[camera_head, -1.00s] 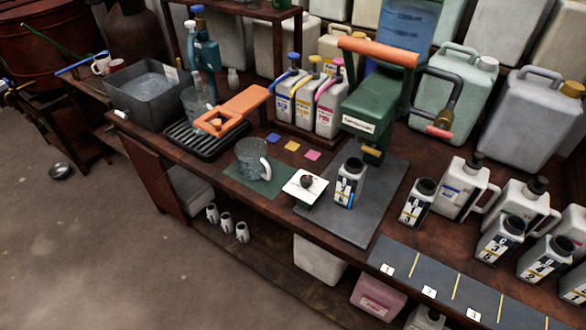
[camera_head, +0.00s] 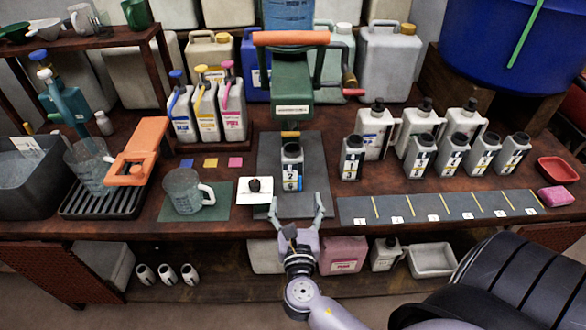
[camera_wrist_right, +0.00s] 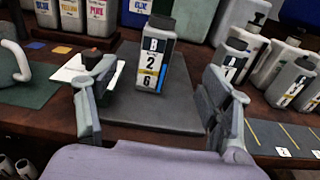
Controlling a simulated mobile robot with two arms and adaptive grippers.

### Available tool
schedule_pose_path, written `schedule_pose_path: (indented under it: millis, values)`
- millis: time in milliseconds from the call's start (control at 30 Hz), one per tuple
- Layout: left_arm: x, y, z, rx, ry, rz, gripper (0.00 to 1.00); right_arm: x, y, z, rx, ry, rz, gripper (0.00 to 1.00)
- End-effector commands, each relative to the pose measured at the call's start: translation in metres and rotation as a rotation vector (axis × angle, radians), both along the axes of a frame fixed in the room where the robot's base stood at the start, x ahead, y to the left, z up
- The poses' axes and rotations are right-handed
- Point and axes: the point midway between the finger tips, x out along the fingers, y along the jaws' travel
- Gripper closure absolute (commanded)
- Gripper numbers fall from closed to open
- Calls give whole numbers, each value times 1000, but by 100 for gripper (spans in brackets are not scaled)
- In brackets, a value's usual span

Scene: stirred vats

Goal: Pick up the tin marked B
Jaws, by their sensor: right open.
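The tin marked B (camera_head: 292,168) is a grey bottle-shaped tin with a dark cap and a black, white and yellow label with a blue strip. It stands upright on a dark grey mat (camera_head: 262,190) below the green press. In the right wrist view the tin (camera_wrist_right: 153,62) shows the letter B above 2 and 6. My right gripper (camera_head: 297,209) is open and empty, in front of the tin near the bench's front edge. Its fingers are apart from the tin, which shows between and beyond them in the wrist view. My left gripper is not in view.
A white card with a dark lump (camera_head: 255,193) lies just left of the tin, with a glass jug (camera_head: 184,192) further left. Several similar tins (camera_head: 352,158) stand to the right behind a numbered strip (camera_head: 432,208). The green press (camera_head: 290,85) rises behind the tin.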

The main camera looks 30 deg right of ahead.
Motion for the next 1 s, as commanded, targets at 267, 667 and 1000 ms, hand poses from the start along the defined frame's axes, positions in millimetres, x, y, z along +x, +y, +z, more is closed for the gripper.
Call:
schedule_pose_path:
  millis: [267, 667, 1000]
  values:
    - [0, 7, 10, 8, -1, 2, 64, 40, -26, 13, -32, -11, -7, 27]
    - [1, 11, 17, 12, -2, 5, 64, 99, -62, 10, -28, -9, -6, 27]
    - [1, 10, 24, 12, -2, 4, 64, 130, -81, 13, -27, -10, -7, 27]
